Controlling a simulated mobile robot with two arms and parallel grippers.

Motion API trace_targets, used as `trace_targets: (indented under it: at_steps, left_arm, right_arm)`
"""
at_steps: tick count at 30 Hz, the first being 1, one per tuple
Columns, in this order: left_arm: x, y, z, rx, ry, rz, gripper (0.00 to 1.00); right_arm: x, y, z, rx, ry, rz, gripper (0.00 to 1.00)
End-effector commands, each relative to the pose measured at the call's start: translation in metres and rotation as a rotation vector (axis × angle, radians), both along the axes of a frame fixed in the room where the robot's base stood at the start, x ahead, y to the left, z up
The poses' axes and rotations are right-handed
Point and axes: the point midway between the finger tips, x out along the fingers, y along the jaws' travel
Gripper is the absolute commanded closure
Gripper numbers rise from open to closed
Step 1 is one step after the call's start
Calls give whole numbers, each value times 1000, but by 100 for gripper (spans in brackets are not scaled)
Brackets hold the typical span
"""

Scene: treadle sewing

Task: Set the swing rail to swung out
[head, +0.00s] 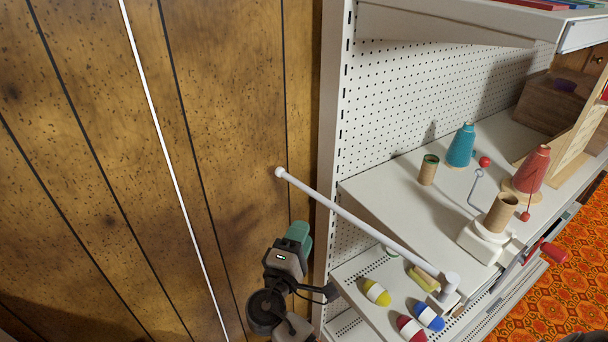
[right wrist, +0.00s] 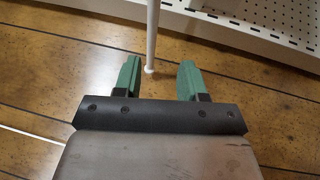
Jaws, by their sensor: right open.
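The swing rail (head: 360,226) is a thin white rod with a round knob at its free end. It runs from a white pivot mount at the shelf's front edge out past the shelf's left side, over the wood-panel area. My right gripper (head: 299,234) is near the rail's outer half, below it in the head view. In the right wrist view, my right gripper (right wrist: 161,65) is open with green fingers apart, and the rail (right wrist: 152,35) shows between them with its knob end near the fingertips. It does not look gripped; the depth gap is unclear. My left gripper is not in view.
The white shelf (head: 405,200) holds a teal thread cone (head: 461,147), a red cone (head: 532,168) and cardboard tubes. A lower tray holds coloured bobbins (head: 376,292). A perforated back panel (head: 400,90) stands behind.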

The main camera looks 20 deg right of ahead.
Motion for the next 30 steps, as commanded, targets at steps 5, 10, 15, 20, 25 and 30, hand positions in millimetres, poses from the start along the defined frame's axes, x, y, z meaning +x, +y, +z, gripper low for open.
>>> trace_targets:
  at_steps: [5,10,15,20,25,30]
  left_arm:
    - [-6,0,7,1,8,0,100]
    - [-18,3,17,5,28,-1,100]
    - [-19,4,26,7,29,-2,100]
    - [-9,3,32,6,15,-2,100]
    - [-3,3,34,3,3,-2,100]
    - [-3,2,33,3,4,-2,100]
  right_arm:
    - [8,-12,11,-11,-14,-11,59]
    - [30,-35,18,-13,-14,-11,59]
    - [51,-57,22,-10,-12,-10,59]
    - [65,-72,24,-10,-11,-9,59]
    - [71,-78,24,-6,-12,-7,59]
    - [71,-78,23,-6,-12,-7,59]
